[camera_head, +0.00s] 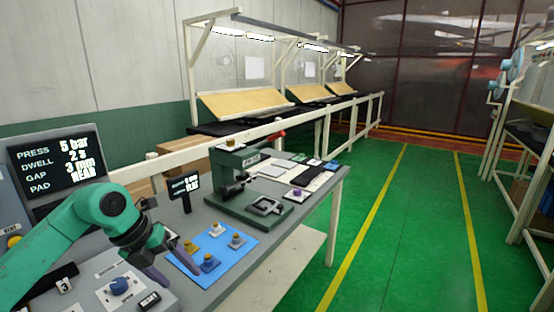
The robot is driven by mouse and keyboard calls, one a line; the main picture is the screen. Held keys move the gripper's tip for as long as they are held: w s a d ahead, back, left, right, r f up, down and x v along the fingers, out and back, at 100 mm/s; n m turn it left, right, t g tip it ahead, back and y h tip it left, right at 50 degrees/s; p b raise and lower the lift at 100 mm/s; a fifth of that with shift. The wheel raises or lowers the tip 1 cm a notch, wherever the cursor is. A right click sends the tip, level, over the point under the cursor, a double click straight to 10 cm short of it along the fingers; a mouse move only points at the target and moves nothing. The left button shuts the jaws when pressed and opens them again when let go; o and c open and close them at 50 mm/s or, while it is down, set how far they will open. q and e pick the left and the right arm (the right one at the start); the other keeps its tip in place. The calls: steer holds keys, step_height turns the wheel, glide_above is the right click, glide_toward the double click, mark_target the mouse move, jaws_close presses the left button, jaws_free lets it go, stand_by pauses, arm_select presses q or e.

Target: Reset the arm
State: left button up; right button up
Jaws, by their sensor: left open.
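My left arm (72,235) is teal with a dark wrist and comes in from the left, bent over the near end of the grey bench (290,232). My left gripper (176,270) points down and forward, with its two dull purple-grey fingers spread apart. One finger is over the control panel side and the other is by the left edge of a blue mat (238,257). Nothing shows between the fingers. My right gripper is out of view.
A screen (58,163), a small black sign (185,187) and a blue knob (120,287) are near my arm. Green floor (400,230) is clear at right.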

arm_select(q)
steer(key=d+r+m+t+h, duration=0.25)
steer(key=d+h, duration=0.45)
steer(key=d, duration=0.8)
steer(key=d+r+n+t+h, duration=0.4)
steer(key=d+r+n+h, duration=0.15)
steer(key=r, duration=0.35)
steer(key=w+a+n+t+y, duration=0.4)
steer(key=a+n+t+y, duration=0.45)
steer(key=n, duration=0.65)
steer(key=s+a+f+n+g+y, duration=0.1)
steer(key=a+f+n+y, duration=0.7)
steer(key=a+f+n, duration=0.4)
steer(key=s+a+f+n+g, duration=0.1)
steer(key=s+f+n+g, duration=0.1)
steer(key=s+f+g, duration=1.55)
steer(key=s+f+t, duration=0.2)
steer(key=s+f, duration=0.1)
steer(key=f, duration=1)
steer(key=s+f+t, duration=0.2)
steer(key=s+f, duration=0.2)
steer(key=f, duration=0.9)
steer(key=s+a+f+g, duration=0.1)
steer(key=s+a+f, duration=0.2)
steer(key=s+f, duration=1.2)
steer(key=shift+s+f+g, duration=0.3)
steer(key=shift+s+g, duration=0.05)
steer(key=shift+s, duration=0.5)
